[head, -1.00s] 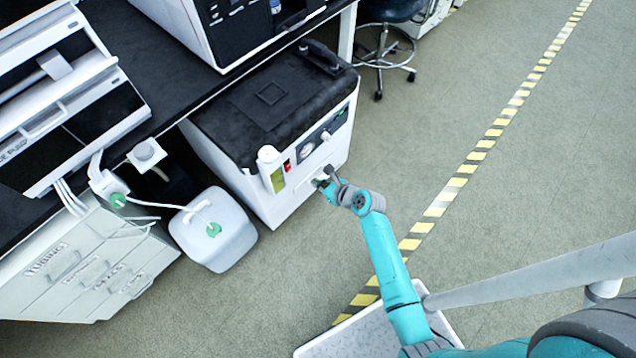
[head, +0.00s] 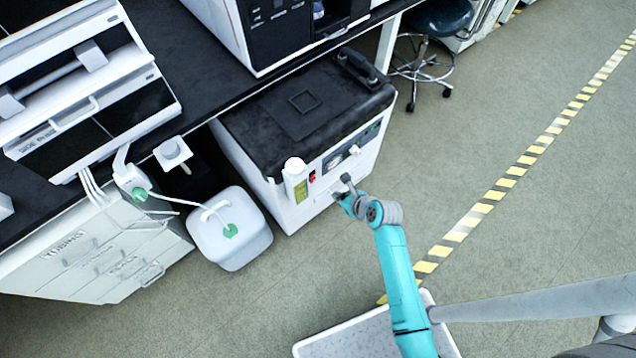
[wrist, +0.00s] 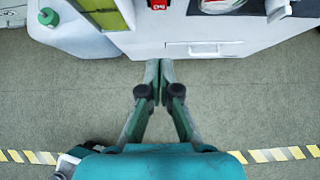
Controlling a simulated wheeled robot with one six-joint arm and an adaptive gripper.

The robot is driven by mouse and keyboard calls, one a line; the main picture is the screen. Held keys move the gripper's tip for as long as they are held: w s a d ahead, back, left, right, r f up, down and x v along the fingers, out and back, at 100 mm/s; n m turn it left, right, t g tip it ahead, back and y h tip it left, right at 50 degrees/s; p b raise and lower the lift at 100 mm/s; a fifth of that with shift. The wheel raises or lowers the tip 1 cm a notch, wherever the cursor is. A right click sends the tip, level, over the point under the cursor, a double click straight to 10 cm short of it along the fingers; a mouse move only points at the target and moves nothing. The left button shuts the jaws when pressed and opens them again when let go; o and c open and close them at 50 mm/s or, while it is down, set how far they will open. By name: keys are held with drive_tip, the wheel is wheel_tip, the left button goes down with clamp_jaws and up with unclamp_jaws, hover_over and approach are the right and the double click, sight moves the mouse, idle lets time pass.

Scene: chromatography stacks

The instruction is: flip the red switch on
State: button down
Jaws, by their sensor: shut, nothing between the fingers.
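The red switch (head: 312,176) is small and sits on the front panel of a white machine (head: 300,214) with a black top. In the wrist view the red switch (wrist: 158,4) shows at the top edge, partly cut off. My gripper (wrist: 159,66) is shut and empty, its fingertips together just below the machine's front face, left of a drawer-like handle.
A round gauge (wrist: 222,3) is to the right. A white jug (head: 232,245) stands on the floor left of the machine. The floor to the right, with striped tape (head: 470,222), is clear.

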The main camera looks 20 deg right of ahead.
sight(313, 179)
drive_tip(key=w+r+x, duration=0.1)
drive_tip(key=w+x, duration=0.1)
drive_tip(key=x, duration=1)
drive_tip(key=shift+a+r, duration=0.3)
drive_tip(key=shift+a, duration=0.05)
drive_tip(key=shift+w, duration=0.1)
drive_tip(key=shift+w+f, duration=0.1)
drive_tip(key=shift+w+r, duration=0.1)
drive_tip(key=shift+r, duration=0.85)
